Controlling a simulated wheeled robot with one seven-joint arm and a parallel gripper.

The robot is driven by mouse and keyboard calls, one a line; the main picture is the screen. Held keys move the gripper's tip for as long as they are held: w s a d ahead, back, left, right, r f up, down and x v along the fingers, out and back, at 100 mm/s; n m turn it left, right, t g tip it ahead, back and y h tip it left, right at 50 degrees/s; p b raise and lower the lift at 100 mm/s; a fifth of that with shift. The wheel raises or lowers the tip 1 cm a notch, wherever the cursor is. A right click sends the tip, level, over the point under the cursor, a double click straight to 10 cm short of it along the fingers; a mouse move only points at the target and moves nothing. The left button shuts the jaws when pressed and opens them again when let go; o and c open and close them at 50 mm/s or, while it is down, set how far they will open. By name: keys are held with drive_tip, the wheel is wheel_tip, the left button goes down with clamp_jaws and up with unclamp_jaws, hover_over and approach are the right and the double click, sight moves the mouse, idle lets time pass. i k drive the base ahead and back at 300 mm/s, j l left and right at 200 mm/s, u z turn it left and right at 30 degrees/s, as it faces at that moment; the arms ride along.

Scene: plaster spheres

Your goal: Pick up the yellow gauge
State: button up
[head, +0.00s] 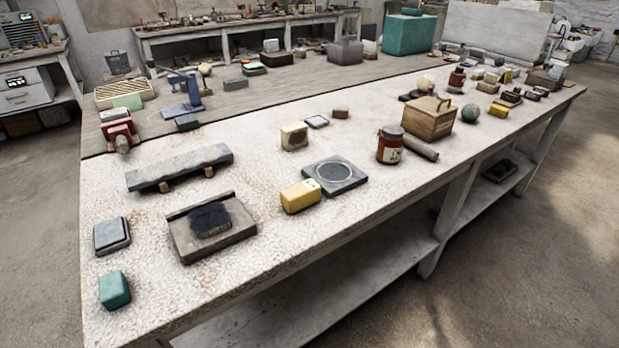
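A bright yellow box-shaped thing, which looks like the yellow gauge (299,197), lies near the front edge of the long workbench (290,240). It has a small pale green patch at its upper right end. It sits close against the left corner of a dark square plate (349,186) marked with a light ring; I cannot tell if they touch. A paler cream-yellow block (294,137) with a dark round mark on its face stands farther back. My gripper is not in view.
A dark tray with a black pad (180,240) lies left of the yellow gauge, and a long grey stone bar (180,167) behind that. A red-brown jar (389,146) and a wooden box (428,119) stand to the right. Bare bench top lies in front of the yellow gauge.

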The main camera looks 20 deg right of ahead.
sight(295, 199)
drive_tip(key=i+j, duration=0.1)
drive_tip(key=j, duration=0.3)
drive_tip(key=i+j+z, duration=0.1)
drive_tip(key=j, duration=0.3)
drive_tip(key=i+j, duration=0.1)
drive_tip(key=j, duration=0.3)
drive_tip(key=i+j, duration=0.1)
drive_tip(key=j, duration=0.35)
drive_tip(key=z, duration=0.05)
